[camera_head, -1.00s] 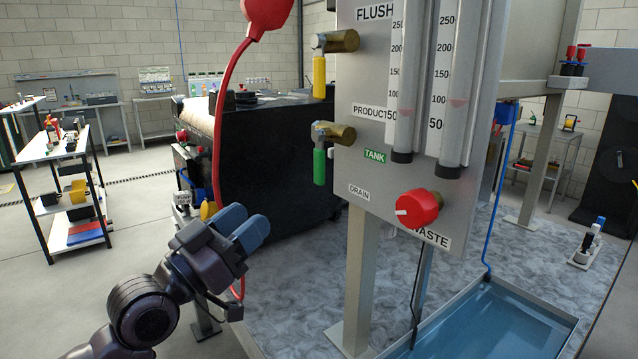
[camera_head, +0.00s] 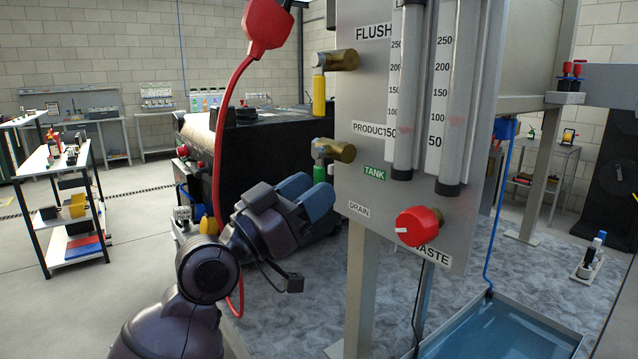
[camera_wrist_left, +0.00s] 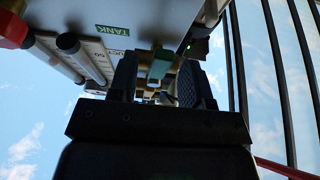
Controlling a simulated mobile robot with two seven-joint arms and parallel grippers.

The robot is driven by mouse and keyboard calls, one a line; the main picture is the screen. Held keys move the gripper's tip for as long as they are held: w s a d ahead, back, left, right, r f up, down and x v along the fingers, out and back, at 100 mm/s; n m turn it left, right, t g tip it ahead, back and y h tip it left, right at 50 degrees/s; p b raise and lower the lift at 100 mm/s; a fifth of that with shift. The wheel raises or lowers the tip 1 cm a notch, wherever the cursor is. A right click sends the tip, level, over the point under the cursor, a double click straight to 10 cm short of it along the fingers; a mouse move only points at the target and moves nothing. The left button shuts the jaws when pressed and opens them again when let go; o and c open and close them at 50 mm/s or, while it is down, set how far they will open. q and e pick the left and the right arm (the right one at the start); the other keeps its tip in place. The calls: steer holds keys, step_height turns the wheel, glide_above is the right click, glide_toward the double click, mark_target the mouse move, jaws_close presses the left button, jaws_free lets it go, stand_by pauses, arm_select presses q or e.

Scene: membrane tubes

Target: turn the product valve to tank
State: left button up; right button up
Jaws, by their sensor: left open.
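The product valve (camera_head: 334,150) is a brass body on the left edge of the grey panel, beside the PRODUCT label (camera_head: 368,128). Its green handle (camera_head: 319,171) hangs down, its lower part hidden behind my left gripper. The green TANK label (camera_head: 374,173) is below and right of the valve. My left gripper (camera_head: 308,190) is open, fingers pointing right and up, just below the handle. In the left wrist view the green handle (camera_wrist_left: 160,62) shows between the open fingers (camera_wrist_left: 158,85); contact cannot be told. My right gripper is out of view.
A yellow-handled FLUSH valve (camera_head: 319,92) is above. A red knob (camera_head: 418,226) sits lower on the panel (camera_head: 385,215), near the DRAIN and WASTE labels. A red cable (camera_head: 222,130) hangs left of the panel. A blue-lined basin (camera_head: 490,330) is below right.

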arm_select(q)
steer(key=shift+x, duration=0.95)
jaws_close()
